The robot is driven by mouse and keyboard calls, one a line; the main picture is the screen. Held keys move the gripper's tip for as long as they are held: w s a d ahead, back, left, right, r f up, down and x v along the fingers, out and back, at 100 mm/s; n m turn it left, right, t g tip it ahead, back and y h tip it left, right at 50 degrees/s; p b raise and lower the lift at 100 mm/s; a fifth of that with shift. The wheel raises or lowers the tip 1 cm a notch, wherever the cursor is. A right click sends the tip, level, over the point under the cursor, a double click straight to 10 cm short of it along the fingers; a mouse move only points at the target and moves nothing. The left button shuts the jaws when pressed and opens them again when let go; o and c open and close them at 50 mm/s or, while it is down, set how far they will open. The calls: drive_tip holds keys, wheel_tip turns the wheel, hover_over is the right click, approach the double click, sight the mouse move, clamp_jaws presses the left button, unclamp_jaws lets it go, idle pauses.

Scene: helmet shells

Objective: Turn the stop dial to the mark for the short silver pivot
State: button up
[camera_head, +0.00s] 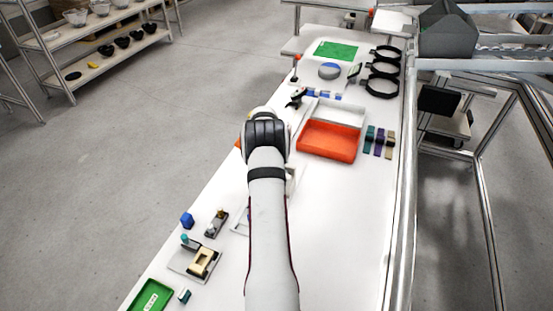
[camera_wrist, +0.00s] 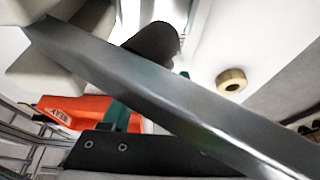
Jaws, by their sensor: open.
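My gripper (camera_head: 266,132) is at the far end of my white arm, over the middle of the bench, left of the orange tray (camera_head: 327,142). The arm hides its fingers in the head view. In the wrist view a large grey metal bar crosses the picture close to the camera, and the jaws are open with nothing seen held. I cannot make out the stop dial, its marks or the short silver pivot for sure. A small dark device with a brass-coloured part (camera_head: 217,223) and a fixture with a tan block (camera_head: 202,262) stand at the near left.
A white tray (camera_head: 337,112) lies behind the orange one. Several coloured strips (camera_head: 379,141) and black rings (camera_head: 382,86) lie along the right. A green tray (camera_head: 150,297) is at the near left. A tan ring (camera_wrist: 231,80) shows in the wrist view. The right front bench is clear.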

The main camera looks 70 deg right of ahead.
clamp_jaws()
idle(0.5)
drive_tip(key=n+t, duration=0.1)
drive_tip(key=n, duration=0.3)
drive_tip(key=shift+s+n+t, duration=0.15)
drive_tip(key=shift+n+t, duration=0.25)
drive_tip(key=n, duration=0.2)
drive_tip(key=n+t+y, duration=0.1)
drive_tip(key=n, duration=0.1)
drive_tip(key=shift+s+d+t, duration=0.1)
drive_tip(key=shift+t, duration=0.2)
drive_tip(key=n+y, duration=0.1)
drive_tip(key=n, duration=0.4)
drive_tip(key=shift+d+t+y, duration=0.1)
drive_tip(key=shift+t+y, duration=0.3)
drive_tip(key=shift+d+n+y, duration=0.1)
drive_tip(key=shift+n+y, duration=0.7)
drive_tip(key=shift+n, duration=1.3)
